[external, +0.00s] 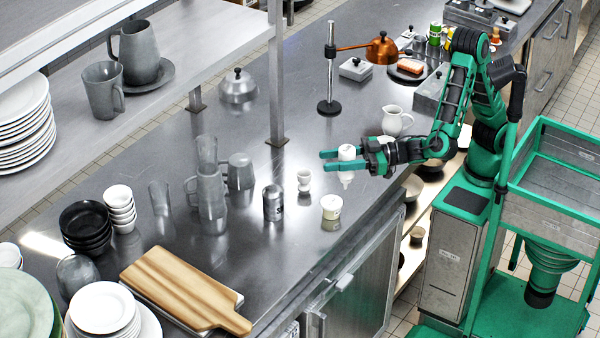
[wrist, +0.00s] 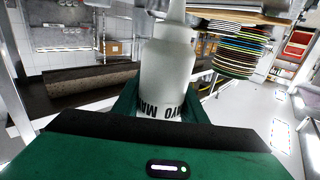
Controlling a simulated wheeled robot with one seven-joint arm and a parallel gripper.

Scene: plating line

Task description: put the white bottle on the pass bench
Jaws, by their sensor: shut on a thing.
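The white bottle (external: 346,153) is between the two green fingers of my gripper (external: 328,160), over the right part of the long steel bench (external: 240,240). In the wrist view the bottle (wrist: 168,75) fills the middle, its narrow neck toward the picture's top and its dark label letters upside down near the jaws. My gripper is shut on it. The bottle's middle is partly hidden by the fingers in the external view. I cannot tell whether its base touches the bench.
A white jug (external: 396,121) stands behind the arm. A wooden board (external: 185,287) lies front left.

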